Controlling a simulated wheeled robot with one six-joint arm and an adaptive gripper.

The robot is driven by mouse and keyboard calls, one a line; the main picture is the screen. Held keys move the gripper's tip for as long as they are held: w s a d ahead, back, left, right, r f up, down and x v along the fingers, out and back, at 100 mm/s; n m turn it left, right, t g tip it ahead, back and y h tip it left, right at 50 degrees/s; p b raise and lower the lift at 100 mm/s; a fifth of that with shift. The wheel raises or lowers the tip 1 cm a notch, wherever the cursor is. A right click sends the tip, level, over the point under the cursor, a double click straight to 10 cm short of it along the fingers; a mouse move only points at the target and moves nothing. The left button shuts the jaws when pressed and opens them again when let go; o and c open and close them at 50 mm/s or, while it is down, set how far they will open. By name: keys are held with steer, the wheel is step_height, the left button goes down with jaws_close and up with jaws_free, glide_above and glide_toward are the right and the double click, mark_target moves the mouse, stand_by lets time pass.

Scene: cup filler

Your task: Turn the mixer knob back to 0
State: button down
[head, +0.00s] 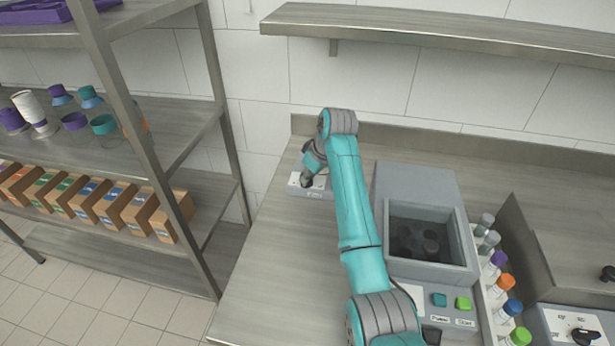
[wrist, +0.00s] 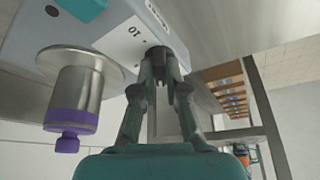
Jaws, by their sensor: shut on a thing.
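The mixer (head: 315,191), a low grey box with a white top panel, stands on the counter at the back left in the head view, partly behind my arm. In the wrist view its body (wrist: 104,22) shows at an odd angle, with a white dial panel marked "10". My gripper (wrist: 159,72) is shut on the dark mixer knob (wrist: 157,54) on this panel. The fingers hide most of the knob, so its pointer and setting cannot be read. In the head view my gripper (head: 307,178) is at the panel, its fingertips hard to make out.
A grey machine (head: 415,180) with an open well and a row of colour-capped containers (head: 497,258) stand right of my arm. A shelf rack (head: 160,190) is at left. The front-left counter is clear.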

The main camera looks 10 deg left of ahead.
steer(key=n+g, duration=0.1)
steer(key=n, duration=0.2)
steer(key=n+g, duration=0.1)
steer(key=n, duration=0.2)
steer(key=shift+w+y, duration=0.2)
steer(key=shift+y, duration=0.1)
steer(key=shift+g, duration=0.3)
steer(key=c, duration=1.2)
jaws_free()
steer(key=v, duration=1.2)
steer(key=shift+d, duration=0.1)
